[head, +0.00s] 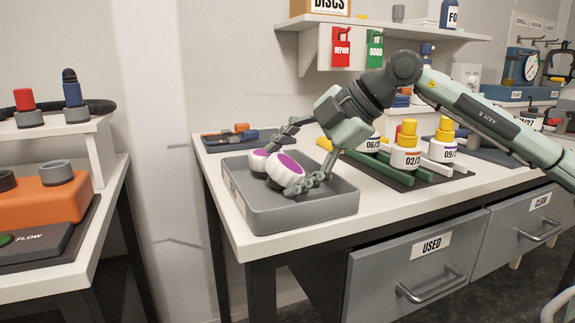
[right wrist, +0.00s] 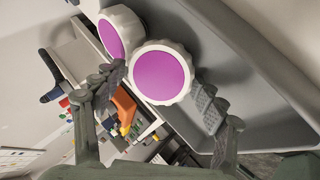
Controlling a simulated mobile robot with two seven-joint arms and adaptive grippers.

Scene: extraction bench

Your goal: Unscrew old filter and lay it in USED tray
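Two white filters with purple faces are at the left end of the grey tray (head: 325,213). The front filter (head: 283,175) is tilted, its purple face towards my right gripper (head: 282,165). The rear filter (head: 258,161) is close beside it. In the right wrist view, the front filter (right wrist: 160,78) sits between the two fingertips of my right gripper (right wrist: 160,80), with a pad at either side and no clear gap. The rear filter (right wrist: 119,30) is just past the left finger. The filter's underside and its contact with the tray floor are hidden. My left gripper is out of view.
Yellow-capped white filters (head: 405,152) stand on a dark mat behind the tray to the right. Drawers labelled USED (head: 410,270) and CLEAN (head: 525,232) are under the bench. An orange device (head: 50,205) is on the left bench. The tray's right part is empty.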

